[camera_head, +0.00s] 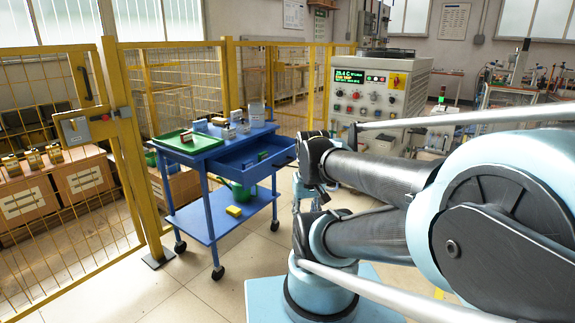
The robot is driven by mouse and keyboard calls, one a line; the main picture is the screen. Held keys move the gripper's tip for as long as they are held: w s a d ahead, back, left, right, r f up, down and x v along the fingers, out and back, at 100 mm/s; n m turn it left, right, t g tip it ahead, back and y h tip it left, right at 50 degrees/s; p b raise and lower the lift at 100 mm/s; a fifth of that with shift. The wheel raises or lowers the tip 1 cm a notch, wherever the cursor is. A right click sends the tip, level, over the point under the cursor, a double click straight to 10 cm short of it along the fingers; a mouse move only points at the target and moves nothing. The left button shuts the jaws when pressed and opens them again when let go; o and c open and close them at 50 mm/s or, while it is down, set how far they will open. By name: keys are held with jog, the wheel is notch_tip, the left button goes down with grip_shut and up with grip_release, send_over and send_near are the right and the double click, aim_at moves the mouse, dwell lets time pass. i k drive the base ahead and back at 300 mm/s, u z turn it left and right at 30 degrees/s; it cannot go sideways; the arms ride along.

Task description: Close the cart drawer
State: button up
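The blue cart (207,227) stands left of centre, with a top, a lower shelf and wheels. Its drawer (268,163) is pulled out toward the right, and its open inside shows from above. A small green item (262,155) shows inside the drawer. My arm comes in from the right. Its dark far end (311,162) is close to the drawer's right end in the picture. I cannot tell whether they touch. My gripper's fingers cannot be made out, and the arm hides part of the space beside the drawer.
A green tray (188,140) and several small boxes are on the cart top. A yellow item (234,211) lies on the lower shelf. A yellow mesh fence (128,150) stands left and behind. A control cabinet (375,100) stands behind my arm. The floor before the cart is clear.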

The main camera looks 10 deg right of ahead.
aim_at(228, 164)
jog(key=i, duration=0.5)
jog(key=z, duration=0.65)
jog(key=k, duration=1.35)
jog(key=u, duration=0.3)
jog(key=i, duration=1)
jog(key=u, duration=0.05)
